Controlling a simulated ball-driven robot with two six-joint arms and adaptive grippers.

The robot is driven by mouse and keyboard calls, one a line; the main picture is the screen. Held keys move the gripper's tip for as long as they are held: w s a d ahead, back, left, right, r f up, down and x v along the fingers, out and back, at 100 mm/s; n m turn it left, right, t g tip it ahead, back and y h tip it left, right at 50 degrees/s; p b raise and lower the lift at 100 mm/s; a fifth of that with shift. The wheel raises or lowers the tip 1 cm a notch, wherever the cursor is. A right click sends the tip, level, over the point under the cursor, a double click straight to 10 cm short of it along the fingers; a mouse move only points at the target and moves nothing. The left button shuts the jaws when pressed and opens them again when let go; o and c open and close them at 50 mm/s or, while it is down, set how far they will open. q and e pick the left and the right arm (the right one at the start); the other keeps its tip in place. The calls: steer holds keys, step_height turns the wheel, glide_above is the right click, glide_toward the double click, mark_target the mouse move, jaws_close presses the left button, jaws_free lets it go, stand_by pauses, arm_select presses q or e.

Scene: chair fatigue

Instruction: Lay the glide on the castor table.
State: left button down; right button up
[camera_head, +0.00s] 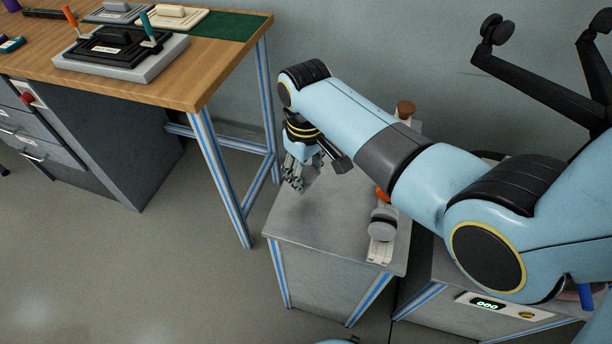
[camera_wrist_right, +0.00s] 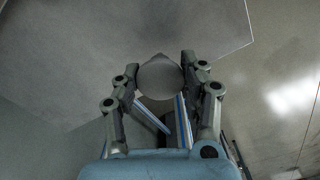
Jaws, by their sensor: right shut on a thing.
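The glide (camera_wrist_right: 160,78) is a grey, rounded piece with a small peak, seen in the right wrist view between my right fingertips. My right gripper (camera_wrist_right: 160,72) is shut on it; the gripper also shows in the head view (camera_head: 296,182), pointing down over the left part of the castor table. The castor table (camera_head: 315,222) is a grey metal top on blue-striped legs. The glide is hard to make out in the head view. I cannot tell how high it is above the table. My left gripper is not in view.
A pale fixture with a grey round part (camera_head: 382,228) stands at the table's right side, with a brown knob (camera_head: 405,108) behind. The wooden bench (camera_head: 195,85) is at left. A black chair base (camera_head: 540,85) is at right. The table's front left is clear.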

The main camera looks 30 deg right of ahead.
mark_target(306, 173)
steer(key=shift+f, duration=0.75)
steer(key=o, duration=1.1)
steer(key=shift+f, duration=0.1)
steer(key=shift+c, duration=0.2)
step_height(306, 173, up, 12)
steer(key=p, duration=0.1)
